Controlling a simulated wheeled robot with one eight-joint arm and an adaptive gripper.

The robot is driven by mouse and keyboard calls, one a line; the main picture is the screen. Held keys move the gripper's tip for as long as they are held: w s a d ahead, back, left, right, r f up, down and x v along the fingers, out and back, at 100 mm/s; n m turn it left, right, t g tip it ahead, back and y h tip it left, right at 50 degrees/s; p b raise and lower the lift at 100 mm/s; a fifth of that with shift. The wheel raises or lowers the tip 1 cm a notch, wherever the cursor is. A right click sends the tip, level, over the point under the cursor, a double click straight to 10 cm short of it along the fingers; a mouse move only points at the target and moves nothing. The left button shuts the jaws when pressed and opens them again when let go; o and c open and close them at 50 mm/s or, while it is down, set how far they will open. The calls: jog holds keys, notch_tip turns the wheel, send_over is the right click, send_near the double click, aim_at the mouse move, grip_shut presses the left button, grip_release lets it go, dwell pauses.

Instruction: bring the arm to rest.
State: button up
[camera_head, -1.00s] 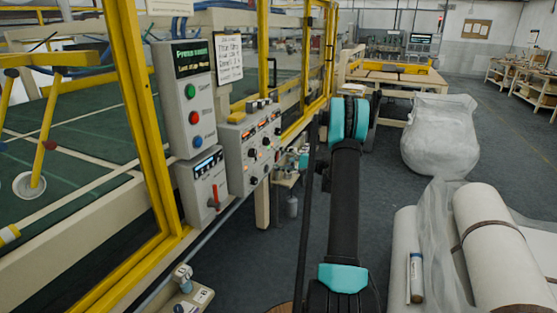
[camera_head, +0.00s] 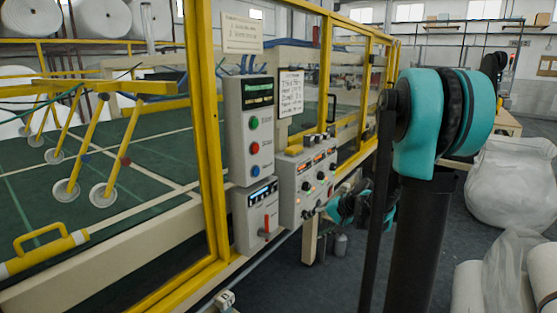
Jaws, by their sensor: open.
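My arm stands upright at the right of the head view. Its large teal and black joint (camera_head: 443,122) is close to the camera, with a dark link below it. More teal and black joints of my arm (camera_head: 352,207) show lower and farther off, in front of the control box's right side. My gripper's fingers do not show; they are out of view or hidden behind the arm.
A yellow-framed machine guard (camera_head: 208,150) fills the left. On it are a button box (camera_head: 252,130) and a knob panel (camera_head: 308,178), close left of my arm. A wrapped bundle (camera_head: 515,185) and white rolls (camera_head: 543,280) stand at right.

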jog(key=s+d+f+n+h, duration=0.1)
jog(key=s+d+f+h, duration=0.1)
jog(key=s, duration=0.6)
jog(key=s+d+f+n+h, duration=0.2)
jog(key=s, duration=0.6)
jog(key=s+d+f+n+g+h, duration=0.1)
jog(key=s+d+f+h, duration=0.1)
jog(key=s, duration=0.6)
jog(key=shift+s+f+n+h, duration=0.15)
jog(key=shift+s+n+h, duration=0.15)
jog(key=shift+h, duration=0.2)
jog(key=shift+w, duration=0.1)
